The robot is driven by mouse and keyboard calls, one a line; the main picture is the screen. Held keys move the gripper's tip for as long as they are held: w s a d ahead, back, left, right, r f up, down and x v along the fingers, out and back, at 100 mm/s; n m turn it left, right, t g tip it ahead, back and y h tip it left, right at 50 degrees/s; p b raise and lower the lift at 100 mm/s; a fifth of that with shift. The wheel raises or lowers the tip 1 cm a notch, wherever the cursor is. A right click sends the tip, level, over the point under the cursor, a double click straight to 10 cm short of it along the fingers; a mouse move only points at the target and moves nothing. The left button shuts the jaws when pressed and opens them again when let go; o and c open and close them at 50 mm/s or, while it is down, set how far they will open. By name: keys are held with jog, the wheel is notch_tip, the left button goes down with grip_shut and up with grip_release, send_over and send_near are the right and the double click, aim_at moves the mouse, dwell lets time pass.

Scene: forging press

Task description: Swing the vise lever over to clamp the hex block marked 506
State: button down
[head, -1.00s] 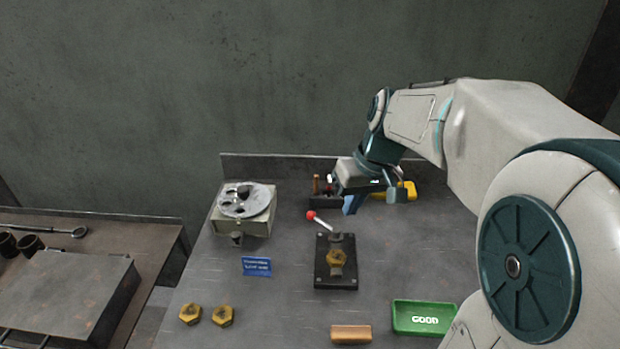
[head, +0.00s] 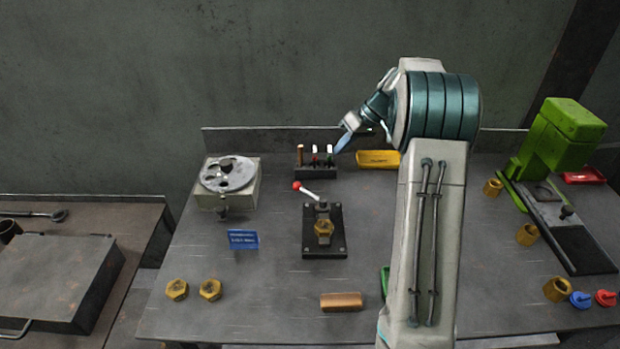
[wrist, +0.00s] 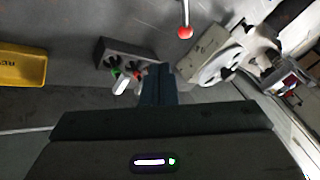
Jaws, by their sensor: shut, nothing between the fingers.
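A black vise (head: 338,246) stands mid-table with a brass hex block (head: 324,228) seated in it. No number on the block can be read. The vise lever (head: 310,194) slants up to the left and ends in a red ball (head: 297,186). The lever and its ball also show at the top of the wrist view (wrist: 185,31). My gripper (head: 344,143) is raised at the back of the table, beyond the vise and apart from the lever. Its blue fingers (wrist: 159,86) are closed together and empty.
A pen holder (head: 316,173) and a yellow tray (head: 378,159) stand near my gripper. A disc fixture (head: 228,188) is at left, with a blue sign (head: 243,239) and two hex pieces (head: 194,289) in front. A copper bar (head: 341,302) lies in front. A green press (head: 560,135) stands at right.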

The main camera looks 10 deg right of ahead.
jog(key=shift+w+d+f, duration=0.2)
jog(key=shift+w+f, duration=0.05)
jog(key=shift+f, duration=0.05)
jog(key=shift+a, duration=0.1)
jog(key=p+x, duration=0.2)
jog(key=x, duration=0.8)
jog(key=a, duration=0.1)
jog(key=s+a+p, duration=0.1)
jog(key=a, duration=0.1)
jog(key=shift+s+f, duration=0.15)
jog(key=shift+f, duration=0.05)
jog(key=shift+s+a+f, duration=0.1)
jog(key=shift+a+f, duration=0.1)
jog(key=shift+a, duration=0.1)
